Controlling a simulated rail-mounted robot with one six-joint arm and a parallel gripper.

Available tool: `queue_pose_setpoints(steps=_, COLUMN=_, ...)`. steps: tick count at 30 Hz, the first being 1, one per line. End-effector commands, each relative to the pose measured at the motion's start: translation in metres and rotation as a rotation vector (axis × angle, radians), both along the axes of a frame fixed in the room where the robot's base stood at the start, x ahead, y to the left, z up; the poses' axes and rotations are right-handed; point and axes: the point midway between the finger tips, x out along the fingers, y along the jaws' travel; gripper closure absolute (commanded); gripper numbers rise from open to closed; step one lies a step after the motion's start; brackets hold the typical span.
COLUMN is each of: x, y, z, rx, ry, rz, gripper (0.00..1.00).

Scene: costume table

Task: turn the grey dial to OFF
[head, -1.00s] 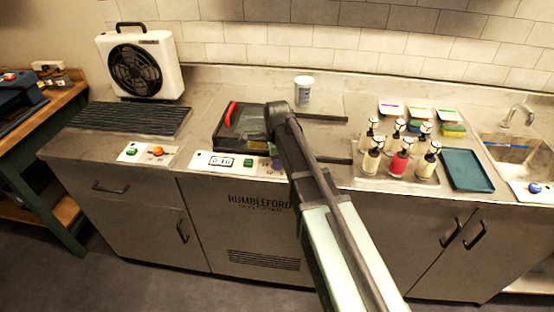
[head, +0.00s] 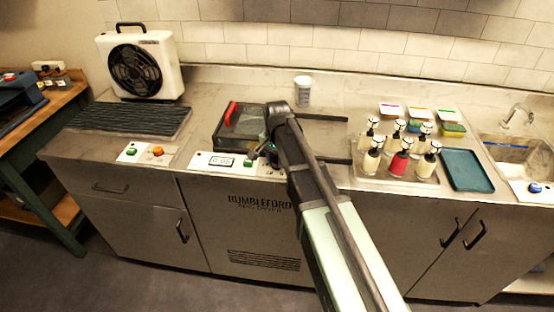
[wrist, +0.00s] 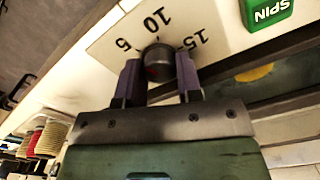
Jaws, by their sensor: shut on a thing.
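In the wrist view the grey dial (wrist: 158,52) sits on a pale panel (wrist: 110,45) printed with 5, 10 and 15. A small red mark shows on the dial's side toward my gripper. My gripper (wrist: 157,78) has one purple-grey finger on each side of the dial and is shut on it. The OFF mark is not visible; my gripper hides part of the panel. In the head view my gripper (head: 266,152) is at the front panel of the middle machine, and the dial is mostly hidden behind my arm.
A small display (head: 222,162) is on the same panel. A dark tray with a red handle (head: 231,113) is behind it. Several pump bottles (head: 401,160) and a blue-green tray (head: 467,170) stand to the right.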

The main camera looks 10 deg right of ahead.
Motion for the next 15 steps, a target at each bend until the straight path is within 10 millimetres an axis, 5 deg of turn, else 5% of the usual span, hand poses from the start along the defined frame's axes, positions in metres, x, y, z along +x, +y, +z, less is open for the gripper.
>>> queue_pose_setpoints(steps=15, x=-0.0001, y=-0.0001, z=0.0, rx=0.0, ry=0.0, rz=0.486, gripper=0.91)
